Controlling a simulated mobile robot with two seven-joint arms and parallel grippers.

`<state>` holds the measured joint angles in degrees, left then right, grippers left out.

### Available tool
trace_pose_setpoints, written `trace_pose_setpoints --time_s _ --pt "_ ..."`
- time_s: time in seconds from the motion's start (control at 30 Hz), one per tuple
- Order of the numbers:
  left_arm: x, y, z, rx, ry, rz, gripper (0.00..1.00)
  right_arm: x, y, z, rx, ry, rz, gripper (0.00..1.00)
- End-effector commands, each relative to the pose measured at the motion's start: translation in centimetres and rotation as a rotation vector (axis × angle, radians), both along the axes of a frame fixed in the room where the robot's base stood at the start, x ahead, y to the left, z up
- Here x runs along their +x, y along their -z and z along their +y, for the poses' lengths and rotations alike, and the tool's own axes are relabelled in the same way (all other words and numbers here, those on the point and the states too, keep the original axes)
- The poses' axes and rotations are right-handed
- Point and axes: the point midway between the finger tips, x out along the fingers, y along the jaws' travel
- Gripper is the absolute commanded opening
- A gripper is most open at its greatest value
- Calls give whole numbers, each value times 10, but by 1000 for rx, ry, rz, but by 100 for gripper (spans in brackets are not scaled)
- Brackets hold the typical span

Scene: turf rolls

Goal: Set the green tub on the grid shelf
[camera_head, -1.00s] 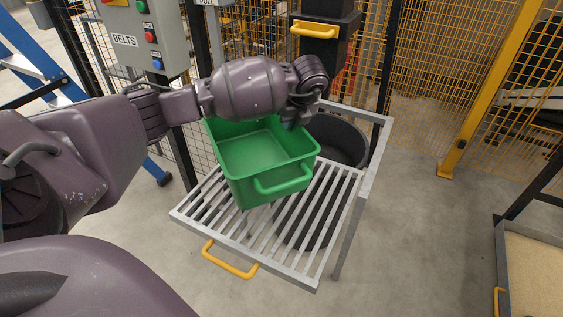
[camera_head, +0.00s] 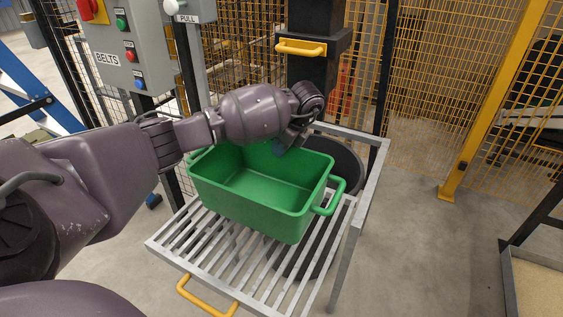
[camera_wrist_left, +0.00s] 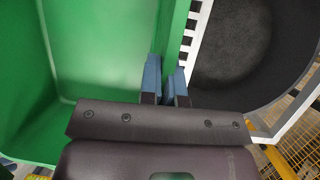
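The green tub (camera_head: 255,208) is empty and roughly level over the grid shelf (camera_head: 190,240), a grey slatted rack with a yellow front handle. I cannot tell whether its bottom touches the slats. My left gripper (camera_head: 280,148) reaches over the tub's far wall. In the left wrist view, the blue fingers of my left gripper (camera_wrist_left: 165,82) sit on both sides of the wall of the green tub (camera_wrist_left: 100,45) and pinch it. The tub hides part of the slats. My right gripper is not in view.
A dark round bin (camera_head: 347,170) stands behind and below the shelf. A grey control box (camera_head: 125,45) and a black post with a yellow handle (camera_head: 302,47) stand behind. Yellow mesh fencing (camera_head: 440,75) closes the back. Open floor lies to the right.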

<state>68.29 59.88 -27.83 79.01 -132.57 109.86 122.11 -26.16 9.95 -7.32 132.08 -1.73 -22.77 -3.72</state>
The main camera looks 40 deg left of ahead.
Motion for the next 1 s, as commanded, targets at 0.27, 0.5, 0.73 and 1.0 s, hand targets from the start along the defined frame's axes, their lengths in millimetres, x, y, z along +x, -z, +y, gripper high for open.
trace_pose_setpoints --time_s 0.27,0.5,0.73,1.0 --pt "0 32 0 -1 0 4 0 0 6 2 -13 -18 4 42" --pt "1 45 0 0 1 -4 0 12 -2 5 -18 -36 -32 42" --pt "1 44 0 0 1 -6 0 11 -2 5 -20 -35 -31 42" --pt "0 47 0 0 1 -5 30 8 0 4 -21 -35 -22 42"
